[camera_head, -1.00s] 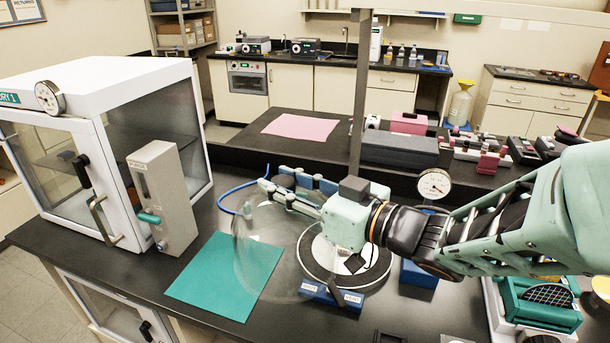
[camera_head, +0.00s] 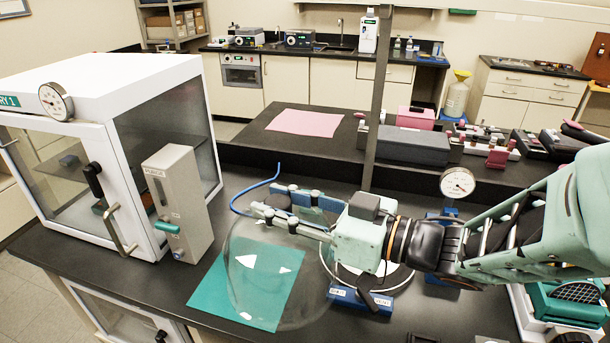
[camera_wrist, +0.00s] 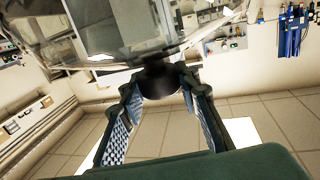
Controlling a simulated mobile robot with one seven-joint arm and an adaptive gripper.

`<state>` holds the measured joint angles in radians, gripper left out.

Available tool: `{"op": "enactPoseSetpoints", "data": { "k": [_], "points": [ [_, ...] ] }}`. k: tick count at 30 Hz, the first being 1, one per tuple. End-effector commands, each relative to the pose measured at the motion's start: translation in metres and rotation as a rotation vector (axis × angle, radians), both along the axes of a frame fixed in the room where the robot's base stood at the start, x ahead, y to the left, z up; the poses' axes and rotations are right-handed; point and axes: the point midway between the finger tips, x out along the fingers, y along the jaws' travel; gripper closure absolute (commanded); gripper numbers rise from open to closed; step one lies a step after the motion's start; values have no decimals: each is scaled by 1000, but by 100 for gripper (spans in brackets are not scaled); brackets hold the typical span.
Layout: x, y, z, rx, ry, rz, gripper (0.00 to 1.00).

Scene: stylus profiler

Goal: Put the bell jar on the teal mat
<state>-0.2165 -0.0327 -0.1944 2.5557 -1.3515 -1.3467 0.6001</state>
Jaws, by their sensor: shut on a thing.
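The bell jar (camera_head: 262,285) is a clear glass dome with a dark knob on top. My gripper (camera_head: 285,207) is shut on its knob, and the wrist view shows the dark knob (camera_wrist: 160,80) between my two fingers. In the head view the jar overlaps the teal mat (camera_head: 215,291), which lies flat on the black bench. The jar's lower rim shows over the mat's right part and past its right edge. I cannot tell whether the rim touches the mat or hangs above it.
A white cabinet (camera_head: 165,110) and a grey flow unit (camera_head: 180,205) stand left of the mat. A blue hose (camera_head: 240,193) curves behind the jar. A round base plate with a blue block (camera_head: 360,300) and a dial gauge (camera_head: 457,182) are to the right. A grey post rises behind my gripper.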

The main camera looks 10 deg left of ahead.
Motion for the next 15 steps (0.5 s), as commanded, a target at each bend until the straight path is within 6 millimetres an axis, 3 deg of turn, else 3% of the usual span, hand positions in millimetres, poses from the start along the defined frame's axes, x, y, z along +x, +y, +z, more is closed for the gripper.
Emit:
{"op": "enactPoseSetpoints", "data": {
  "k": [8, 15],
  "points": [
    [11, 17, -8, 1, 3, 6, 100],
    [46, 64, -41, 1, -2, 7, 100]
  ]
}}
